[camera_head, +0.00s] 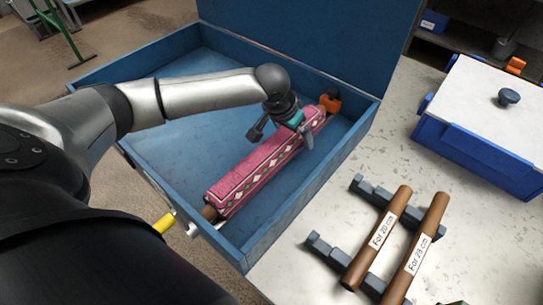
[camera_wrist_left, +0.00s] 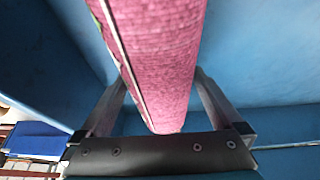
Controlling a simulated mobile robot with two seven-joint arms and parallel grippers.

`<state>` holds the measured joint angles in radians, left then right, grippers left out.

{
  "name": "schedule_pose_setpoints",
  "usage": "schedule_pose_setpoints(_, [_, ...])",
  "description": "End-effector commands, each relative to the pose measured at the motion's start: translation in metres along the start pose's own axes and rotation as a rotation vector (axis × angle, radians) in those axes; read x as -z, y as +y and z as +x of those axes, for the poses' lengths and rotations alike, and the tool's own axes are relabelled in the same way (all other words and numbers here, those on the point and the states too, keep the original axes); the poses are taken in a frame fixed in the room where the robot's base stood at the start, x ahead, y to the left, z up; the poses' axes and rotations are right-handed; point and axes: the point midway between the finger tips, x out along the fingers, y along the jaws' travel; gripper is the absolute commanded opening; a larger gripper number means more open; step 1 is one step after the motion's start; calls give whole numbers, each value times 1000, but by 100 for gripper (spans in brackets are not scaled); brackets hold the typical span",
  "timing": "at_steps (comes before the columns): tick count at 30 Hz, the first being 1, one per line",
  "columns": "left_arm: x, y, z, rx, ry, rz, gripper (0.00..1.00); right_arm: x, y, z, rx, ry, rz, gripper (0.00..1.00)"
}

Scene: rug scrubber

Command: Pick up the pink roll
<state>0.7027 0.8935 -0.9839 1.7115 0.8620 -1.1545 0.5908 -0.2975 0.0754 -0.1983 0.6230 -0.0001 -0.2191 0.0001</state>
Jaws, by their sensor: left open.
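The pink roll (camera_head: 262,166) is a long pink cylinder with a pattern of light diamonds, lying in the blue box (camera_head: 172,145). It rests at a slant, near the box's right wall. My left gripper (camera_head: 283,133) is over the far part of the roll, with its fingers on either side of it. In the left wrist view the roll (camera_wrist_left: 162,60) passes between the two open fingers. I cannot tell whether the fingers touch it. My right gripper is not in view.
Two brown rods (camera_head: 378,238) with labels lie on grey holders on the pale table (camera_head: 440,150). A white-lidded blue container (camera_head: 490,110) stands at the right. An orange part (camera_head: 330,103) is at the roll's far end. The box's lid (camera_head: 305,40) stands up behind.

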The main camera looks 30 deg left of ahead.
Motion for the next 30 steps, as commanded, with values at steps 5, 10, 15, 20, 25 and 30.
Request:
schedule_pose_setpoints(5, [0, 0, 0, 1, 1, 0, 100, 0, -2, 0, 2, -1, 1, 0])
schedule_pose_setpoints(10, [0, 0, 0, 1, 0, 0, 85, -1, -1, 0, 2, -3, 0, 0])
schedule_pose_setpoints(15, [0, 0, 0, 1, 0, -1, 66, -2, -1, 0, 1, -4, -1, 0])
schedule_pose_setpoints(20, [0, 0, 0, 1, 0, -1, 48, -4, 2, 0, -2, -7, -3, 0])
schedule_pose_setpoints(25, [0, 0, 0, 0, 0, -1, 29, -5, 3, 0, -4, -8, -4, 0])
schedule_pose_setpoints(30, [0, 0, 0, 0, -1, -1, 10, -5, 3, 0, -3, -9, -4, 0])
